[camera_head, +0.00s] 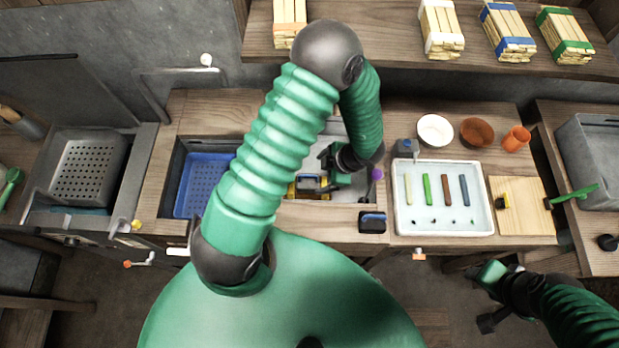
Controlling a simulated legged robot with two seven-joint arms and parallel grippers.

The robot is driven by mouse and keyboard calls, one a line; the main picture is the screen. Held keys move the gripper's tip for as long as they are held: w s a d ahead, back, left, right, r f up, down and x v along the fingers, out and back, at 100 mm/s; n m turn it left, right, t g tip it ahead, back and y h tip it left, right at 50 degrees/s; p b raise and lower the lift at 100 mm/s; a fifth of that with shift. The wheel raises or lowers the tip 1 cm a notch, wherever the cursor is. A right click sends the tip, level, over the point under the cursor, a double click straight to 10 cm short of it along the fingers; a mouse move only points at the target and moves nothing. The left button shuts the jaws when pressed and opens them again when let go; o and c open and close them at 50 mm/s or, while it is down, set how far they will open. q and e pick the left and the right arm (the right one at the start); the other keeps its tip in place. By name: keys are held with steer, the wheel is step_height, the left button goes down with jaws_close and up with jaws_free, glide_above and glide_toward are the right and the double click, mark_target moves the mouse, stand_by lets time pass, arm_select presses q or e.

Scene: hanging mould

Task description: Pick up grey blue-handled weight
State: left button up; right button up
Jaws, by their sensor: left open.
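My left gripper (324,170) is open over the middle basin, with its fingers at small blocks with yellow and grey-blue parts (310,186). I cannot tell whether it touches them, as the gripper partly hides them. A grey thing with a blue part (405,147) stands behind the white tray. My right gripper (490,298) hangs low at the right, in front of the counter and away from these things; its finger opening is unclear.
A white tray (444,229) holds several coloured bars. A board (537,218), two bowls (435,130) and an orange cup (516,139) are near it. A blue perforated basket (203,180) sits left of my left arm. Stick bundles (508,31) lie on the shelf above.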

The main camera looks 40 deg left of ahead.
arm_select(q)
glide_above(306, 181)
steer(key=d, duration=0.3)
steer(key=f, duration=0.7)
steer(key=shift+w+a+b, duration=0.15)
steer(key=shift+w+b, duration=0.15)
steer(key=shift+b, duration=0.05)
steer(key=x, duration=0.4)
steer(key=shift+s+a+f, duration=0.2)
steer(key=shift+a+f, duration=0.1)
steer(key=shift+a, duration=0.05)
steer(key=shift+a+f, duration=0.15)
steer(key=shift+f, duration=0.15)
jaws_close()
